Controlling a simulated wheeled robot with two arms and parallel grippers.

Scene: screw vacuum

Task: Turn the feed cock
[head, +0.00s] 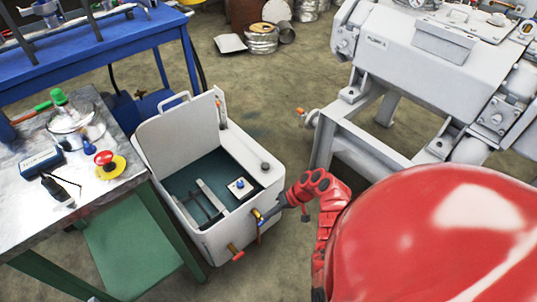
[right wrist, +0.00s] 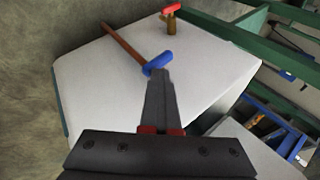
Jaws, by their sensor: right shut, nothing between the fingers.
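A white open-topped machine (head: 165,150) stands on the floor with its lid raised. On its front side are two small cocks: one with a blue handle (head: 257,216) and one with an orange-red handle (head: 236,253). I cannot tell which is the feed cock. My right gripper (head: 277,209) is shut and empty, with its fingertips right at the blue handle. In the right wrist view the tips meet or overlap the blue handle (right wrist: 158,63), and I cannot tell if they touch. A copper-coloured pipe (right wrist: 122,47) runs from there. The red handle (right wrist: 172,10) is farther off. My left gripper is not in view.
A workbench (head: 20,190) with a pot (head: 76,122) and a red button (head: 104,158) stands at the left. A blue table (head: 120,45) is behind it. A large grey machine (head: 430,60) on a frame is at the right. Floor is free between them.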

